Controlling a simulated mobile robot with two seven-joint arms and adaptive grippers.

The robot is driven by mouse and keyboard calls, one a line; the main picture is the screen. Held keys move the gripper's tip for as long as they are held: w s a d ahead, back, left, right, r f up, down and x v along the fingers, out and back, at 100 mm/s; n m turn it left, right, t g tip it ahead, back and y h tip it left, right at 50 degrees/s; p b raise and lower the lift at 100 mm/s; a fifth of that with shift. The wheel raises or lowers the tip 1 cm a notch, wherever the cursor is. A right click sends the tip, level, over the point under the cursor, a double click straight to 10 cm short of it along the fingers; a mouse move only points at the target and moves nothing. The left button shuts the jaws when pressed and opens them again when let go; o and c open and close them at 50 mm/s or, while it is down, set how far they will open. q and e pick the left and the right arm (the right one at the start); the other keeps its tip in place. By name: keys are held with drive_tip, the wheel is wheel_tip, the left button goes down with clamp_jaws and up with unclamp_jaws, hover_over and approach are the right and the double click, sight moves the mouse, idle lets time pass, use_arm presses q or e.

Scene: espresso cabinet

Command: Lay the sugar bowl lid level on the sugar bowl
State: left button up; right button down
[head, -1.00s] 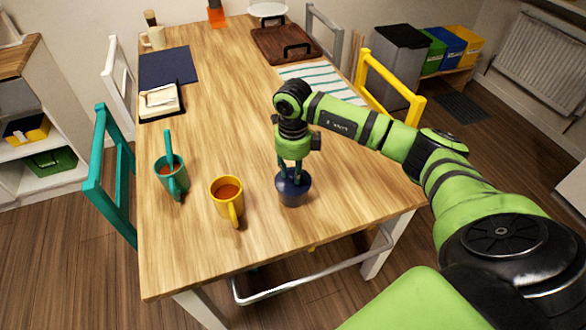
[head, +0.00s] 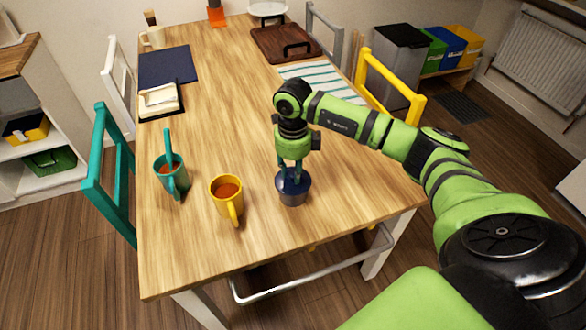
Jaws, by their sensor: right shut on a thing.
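The dark blue sugar bowl (head: 293,195) stands upright on the wooden table near its front right. My right gripper (head: 292,172) points down over the bowl, with its fingertips at the bowl's mouth. It is shut on the sugar bowl lid (head: 291,181), a small dark blue piece at the top of the bowl. The fingers partly hide the lid, and I cannot tell whether it is level or fully seated on the rim. My left gripper is not in view.
A striped cloth (head: 318,78), a brown tray (head: 285,45) and a navy mat (head: 167,66) lie farther back. The table's middle is clear.

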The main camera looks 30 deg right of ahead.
drive_tip(key=c, duration=0.9)
unclamp_jaws()
drive_tip(key=o, duration=0.6)
drive_tip(key=shift+r+p, duration=2.4)
drive_tip(key=shift+r, duration=1.05)
drive_tip(key=shift+s+f, duration=0.1)
